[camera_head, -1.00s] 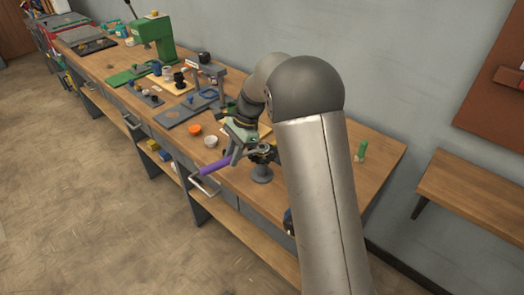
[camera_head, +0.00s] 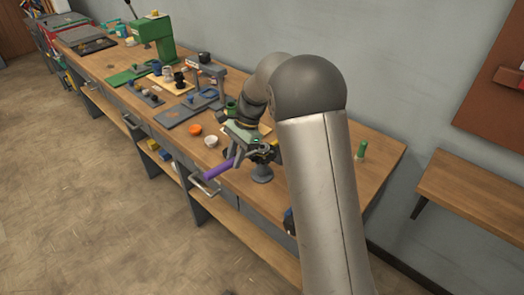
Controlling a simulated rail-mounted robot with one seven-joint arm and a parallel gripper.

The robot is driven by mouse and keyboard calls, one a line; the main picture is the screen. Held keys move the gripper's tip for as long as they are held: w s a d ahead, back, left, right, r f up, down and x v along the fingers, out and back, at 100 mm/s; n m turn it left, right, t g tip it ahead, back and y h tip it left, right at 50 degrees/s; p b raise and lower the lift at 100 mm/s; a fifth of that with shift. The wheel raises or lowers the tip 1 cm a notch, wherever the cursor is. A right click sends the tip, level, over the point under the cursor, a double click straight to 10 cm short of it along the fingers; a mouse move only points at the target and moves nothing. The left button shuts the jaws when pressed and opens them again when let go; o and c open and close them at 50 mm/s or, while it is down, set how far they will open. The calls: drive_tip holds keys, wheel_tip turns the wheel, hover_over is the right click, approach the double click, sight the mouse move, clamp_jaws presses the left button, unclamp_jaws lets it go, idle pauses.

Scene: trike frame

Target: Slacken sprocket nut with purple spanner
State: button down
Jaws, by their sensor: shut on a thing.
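The purple spanner (camera_head: 219,170) is in my gripper (camera_head: 236,155), near the front edge of the workbench. Its purple handle points to the lower left, out past the bench's front edge. My gripper is shut on the spanner. A grey round-based stand (camera_head: 262,174) stands on the bench just right of the gripper, with a dark part (camera_head: 263,153) on top. The spanner's head is hidden by the gripper and that part. I cannot make out the sprocket nut, or whether the spanner is seated on it.
Farther back are grey fixture boards (camera_head: 185,112) and a green machine (camera_head: 155,32). A green peg (camera_head: 362,148) stands at the right, with bare bench around it.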

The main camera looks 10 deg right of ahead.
drive_tip(key=shift+s+d+n+g+h+p, duration=0.25)
drive_tip(key=shift+s+d+n, duration=0.25)
drive_tip(key=shift+s+n, duration=0.3)
drive_tip(key=shift+s+d+n+g+h+p, duration=0.15)
drive_tip(key=shift+s+d+n+g+h, duration=0.15)
drive_tip(key=shift+s+d+n, duration=0.5)
idle(0.9)
drive_tip(key=shift+s+d+n+g+h+p, duration=0.15)
drive_tip(key=shift+s+d+n+h, duration=0.15)
drive_tip(key=shift+n, duration=0.35)
drive_tip(key=shift+s+d+n+g+h+p, duration=0.15)
drive_tip(key=shift+d+n, duration=0.25)
drive_tip(key=shift+n, duration=0.3)
drive_tip(key=shift+s+d+n+g+h, duration=0.15)
drive_tip(key=shift+s+d+n, duration=0.15)
drive_tip(key=shift+n, duration=0.35)
idle(0.3)
drive_tip(key=c, duration=2.2)
unclamp_jaws()
drive_tip(key=shift+w+a+m, duration=0.2)
drive_tip(key=shift+m, duration=0.1)
drive_tip(key=shift+r, duration=0.15)
drive_tip(key=shift+r+p, duration=1.25)
drive_tip(key=shift+r, duration=0.05)
drive_tip(key=shift+r, duration=0.2)
drive_tip(key=shift+r+p, duration=1.55)
drive_tip(key=shift+r, duration=0.3)
